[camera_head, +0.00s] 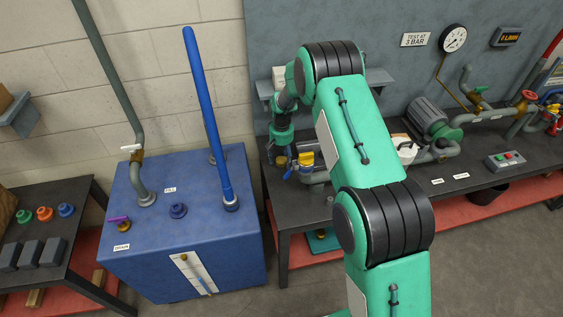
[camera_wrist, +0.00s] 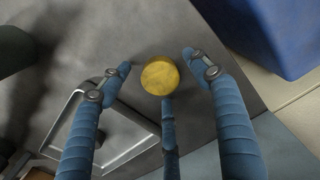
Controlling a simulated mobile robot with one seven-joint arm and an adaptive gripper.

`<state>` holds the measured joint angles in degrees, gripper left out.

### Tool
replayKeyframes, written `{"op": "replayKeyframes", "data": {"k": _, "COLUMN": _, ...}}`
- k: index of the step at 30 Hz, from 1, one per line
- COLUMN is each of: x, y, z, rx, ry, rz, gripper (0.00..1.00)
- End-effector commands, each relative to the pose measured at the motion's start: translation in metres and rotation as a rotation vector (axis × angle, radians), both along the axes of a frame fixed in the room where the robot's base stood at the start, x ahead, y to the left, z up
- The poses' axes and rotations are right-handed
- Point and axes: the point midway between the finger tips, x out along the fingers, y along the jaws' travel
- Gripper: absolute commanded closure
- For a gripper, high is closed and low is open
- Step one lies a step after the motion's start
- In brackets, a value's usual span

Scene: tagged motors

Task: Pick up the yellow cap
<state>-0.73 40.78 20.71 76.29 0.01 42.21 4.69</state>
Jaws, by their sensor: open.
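The yellow cap (camera_wrist: 160,76) is a round, flat-topped piece near the middle of the wrist view, on or above the dark grey tabletop. My gripper (camera_wrist: 157,66) is open around it: one blue finger is to its left, one to its right and one just below it in the picture. Gaps show between the cap and the left and right fingers; I cannot tell whether the lower finger touches it. In the head view my gripper (camera_head: 284,150) points down over the left end of the dark workbench, and the cap is hard to make out there.
A metal tray (camera_wrist: 118,158) lies close by at lower left in the wrist view. The blue tank (camera_head: 185,240) stands left of the workbench (camera_head: 300,235).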

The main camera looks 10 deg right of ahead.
Motion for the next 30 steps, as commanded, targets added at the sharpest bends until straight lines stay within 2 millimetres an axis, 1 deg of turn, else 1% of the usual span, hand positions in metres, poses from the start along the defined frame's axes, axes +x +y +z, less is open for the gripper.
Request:
{"op": "replayKeyframes", "data": {"k": 9, "x": -0.0001, "y": -0.0001, "z": 0.0000, "rx": 0.000, "ry": 0.000, "rz": 0.000, "gripper": 0.37}}
{"op": "replayKeyframes", "data": {"k": 14, "x": -0.0002, "y": 0.0000, "z": 0.0000, "rx": 0.000, "ry": 0.000, "rz": 0.000, "gripper": 0.69}}
{"op": "replayKeyframes", "data": {"k": 15, "x": -0.0002, "y": -0.0001, "z": 0.0000, "rx": 0.000, "ry": 0.000, "rz": 0.000, "gripper": 0.71}}
{"op": "replayKeyframes", "data": {"k": 26, "x": 0.0000, "y": 0.0000, "z": 0.0009, "rx": 0.000, "ry": 0.000, "rz": 0.000, "gripper": 0.71}}
{"op": "replayKeyframes", "data": {"k": 30, "x": 0.0004, "y": 0.0000, "z": 0.0064, "rx": 0.000, "ry": -0.001, "rz": 0.000, "gripper": 0.71}}
